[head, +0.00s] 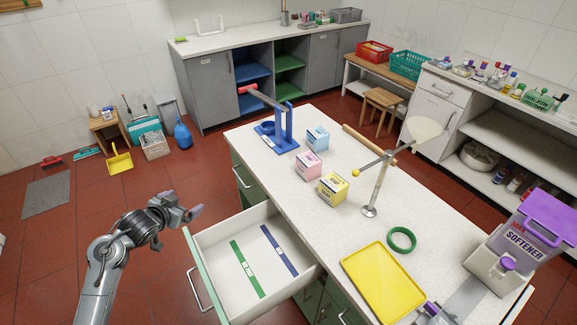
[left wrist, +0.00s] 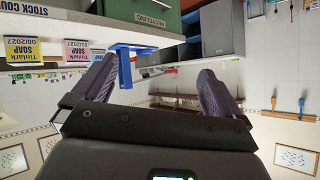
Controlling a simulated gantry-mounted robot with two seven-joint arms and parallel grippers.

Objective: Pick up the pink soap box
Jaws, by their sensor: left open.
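The pink soap box (head: 309,165) stands on the white worktop, between a blue box (head: 317,138) and a yellow box (head: 332,188). In the left wrist view the pink box (left wrist: 75,50) shows at the upper left, outside the fingers. My left gripper (head: 192,212) is open and empty, left of the worktop and above the floor near the open drawer. Its spread fingers (left wrist: 157,85) show in the left wrist view. Part of my right arm (head: 440,308) shows at the bottom edge; its finger state is unclear.
An open drawer (head: 215,255) with green and blue strips juts out near my left gripper. A blue stand (head: 283,128) with a red-ended bar, a metal post (head: 376,190), a green ring (head: 402,239) and a yellow tray (head: 384,282) are on the worktop.

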